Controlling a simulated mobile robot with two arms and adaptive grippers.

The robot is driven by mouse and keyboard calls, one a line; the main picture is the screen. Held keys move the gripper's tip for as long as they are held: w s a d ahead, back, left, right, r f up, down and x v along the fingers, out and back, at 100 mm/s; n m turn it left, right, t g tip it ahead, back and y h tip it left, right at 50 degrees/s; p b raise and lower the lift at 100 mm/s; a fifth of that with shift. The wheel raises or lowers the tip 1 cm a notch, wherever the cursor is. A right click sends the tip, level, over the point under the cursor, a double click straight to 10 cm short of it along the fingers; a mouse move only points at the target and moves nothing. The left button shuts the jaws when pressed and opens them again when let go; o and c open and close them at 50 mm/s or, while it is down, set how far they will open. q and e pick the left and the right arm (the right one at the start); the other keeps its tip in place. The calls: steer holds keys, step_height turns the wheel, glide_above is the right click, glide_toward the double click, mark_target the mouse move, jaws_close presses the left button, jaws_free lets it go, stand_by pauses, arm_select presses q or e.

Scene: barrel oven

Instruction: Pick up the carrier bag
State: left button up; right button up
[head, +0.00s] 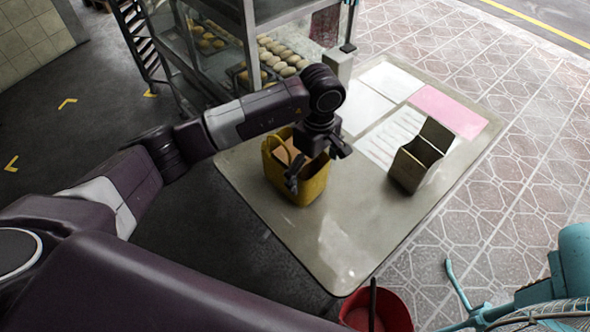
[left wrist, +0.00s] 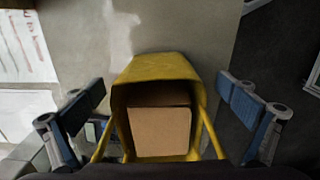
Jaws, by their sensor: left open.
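The yellow carrier bag (head: 312,186) stands upright on the table (head: 330,245), near the table's left side, with a brown box inside it. In the left wrist view the bag (left wrist: 155,68) is seen from above, with its handles running down toward the camera and the brown box (left wrist: 160,130) in its mouth. My left gripper (head: 318,166) is over the bag, with its fingers apart. In the left wrist view the fingers are on either side of the bag, and I see a gap on each side. My right gripper is not in view.
An open cardboard box (head: 415,163) stands on the table to the right of the bag. Papers, including a pink sheet (head: 448,110), lie at the back. A glass case with buns (head: 282,62) stands behind. A red bucket (head: 392,309) is at the near edge.

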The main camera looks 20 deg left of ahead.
arm_select(q)
steer(key=f, duration=0.2)
steer(key=f+p, duration=0.1)
steer(key=f, duration=0.1)
steer(key=shift+w+d+f, duration=0.1)
steer(key=shift+d, duration=0.25)
steer(key=shift+c, duration=0.6)
steer(key=c, duration=1.3)
